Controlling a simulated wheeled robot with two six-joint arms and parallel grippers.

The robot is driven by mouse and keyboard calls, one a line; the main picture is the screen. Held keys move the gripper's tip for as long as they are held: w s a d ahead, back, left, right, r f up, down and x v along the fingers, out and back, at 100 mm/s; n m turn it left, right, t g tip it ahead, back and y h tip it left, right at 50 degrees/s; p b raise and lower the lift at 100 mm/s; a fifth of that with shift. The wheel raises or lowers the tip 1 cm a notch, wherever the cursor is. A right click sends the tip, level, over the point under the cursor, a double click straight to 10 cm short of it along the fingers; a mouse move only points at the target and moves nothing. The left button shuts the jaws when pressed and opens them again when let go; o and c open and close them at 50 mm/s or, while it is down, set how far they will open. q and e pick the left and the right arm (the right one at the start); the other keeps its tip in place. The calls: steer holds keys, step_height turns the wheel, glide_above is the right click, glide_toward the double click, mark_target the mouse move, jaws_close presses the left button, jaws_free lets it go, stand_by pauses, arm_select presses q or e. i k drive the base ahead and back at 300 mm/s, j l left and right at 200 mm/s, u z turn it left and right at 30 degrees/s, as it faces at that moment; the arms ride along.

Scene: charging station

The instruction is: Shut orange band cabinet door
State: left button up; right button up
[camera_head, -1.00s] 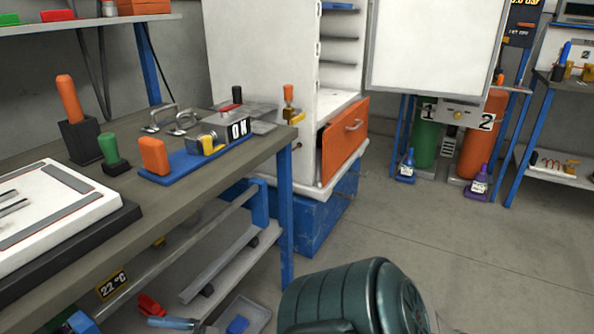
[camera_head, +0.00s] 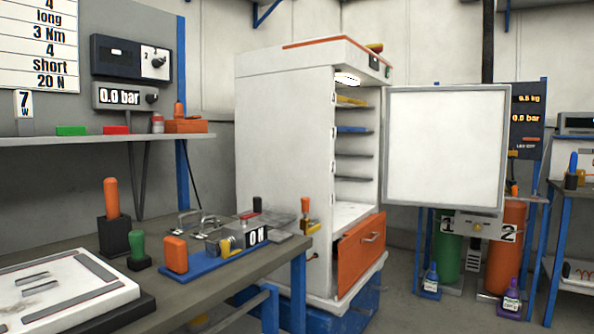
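The white cabinet (camera_head: 285,145) with an orange band (camera_head: 318,42) along its top stands in the middle, on a blue base. Its door (camera_head: 446,148), a white panel with a grey frame, is swung wide open to the right. The shelves (camera_head: 354,155) inside are exposed, with a yellow item on the top one and a blue item below it. An orange drawer (camera_head: 361,252) with a handle sits under the opening, tilted outward at its top. Neither of my grippers shows in this view.
A workbench (camera_head: 200,293) with orange- and green-handled tools fills the left front. Green (camera_head: 448,240) and orange (camera_head: 505,245) cylinders stand behind the door, with blue and purple bottles on the floor before them. Some floor (camera_head: 410,312) is clear at lower right.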

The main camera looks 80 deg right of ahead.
mark_target(444, 147)
steer(key=k+z, duration=0.1)
steer(key=z, duration=0.3)
steer(key=k+z, duration=0.1)
steer(key=z, duration=0.35)
steer(key=l+z, duration=0.1)
steer(key=z, duration=0.3)
steer(key=i+l+z, duration=0.15)
steer(key=l+z, duration=0.25)
steer(key=i+l+z, duration=0.2)
steer(key=l+z, duration=0.2)
steer(key=i+l+z, duration=0.25)
steer(key=l+z, duration=0.15)
steer(key=i+l, duration=0.5)
steer(key=l, duration=0.1)
